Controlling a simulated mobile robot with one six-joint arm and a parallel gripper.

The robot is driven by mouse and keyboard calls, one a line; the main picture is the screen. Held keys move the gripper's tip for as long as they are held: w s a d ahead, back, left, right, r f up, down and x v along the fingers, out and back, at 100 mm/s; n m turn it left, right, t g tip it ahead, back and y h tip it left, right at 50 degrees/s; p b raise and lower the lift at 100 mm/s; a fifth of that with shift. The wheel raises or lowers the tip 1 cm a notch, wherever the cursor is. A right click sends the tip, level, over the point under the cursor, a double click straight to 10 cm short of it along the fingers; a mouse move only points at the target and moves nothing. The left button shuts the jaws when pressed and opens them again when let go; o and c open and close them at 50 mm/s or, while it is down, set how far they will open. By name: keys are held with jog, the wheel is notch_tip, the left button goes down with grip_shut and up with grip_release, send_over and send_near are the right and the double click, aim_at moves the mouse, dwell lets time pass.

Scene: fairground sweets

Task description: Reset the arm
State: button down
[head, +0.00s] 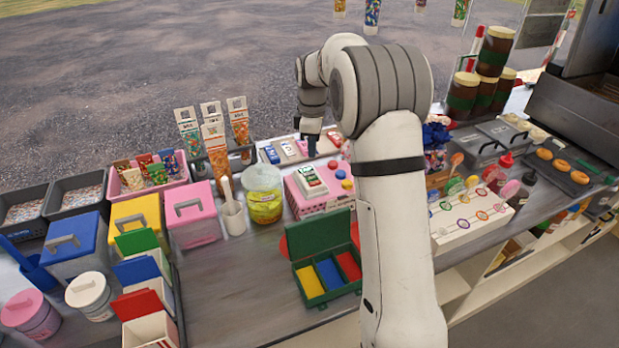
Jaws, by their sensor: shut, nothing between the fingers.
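My white and grey arm rises in the middle of the head view and bends over to the far left. My gripper (312,148) points down at its end, small and dark, over the back part of the counter. It is shut and holds nothing. Its fingertips are close to a row of small coloured packs (287,149) at the counter's back edge. I cannot tell whether they touch. My arm hides part of the counter's middle.
An open green box (323,254) with yellow, blue and red compartments stands near my arm. Doughnuts (561,166) lie at the right. Bare counter (235,285) shows at front left.

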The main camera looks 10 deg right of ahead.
jog(key=s+r+m+t, duration=0.1)
jog(key=s+r+m, duration=0.3)
jog(key=s, duration=0.5)
jog(key=s+r+m+t, duration=0.1)
jog(key=s+r+m, duration=0.25)
jog(key=s, duration=0.45)
jog(key=s+f+m+t, duration=0.1)
jog(key=s+m, duration=0.5)
jog(key=s, duration=1.2)
jog(key=shift+f+m, duration=0.35)
jog(key=shift+f, duration=0.2)
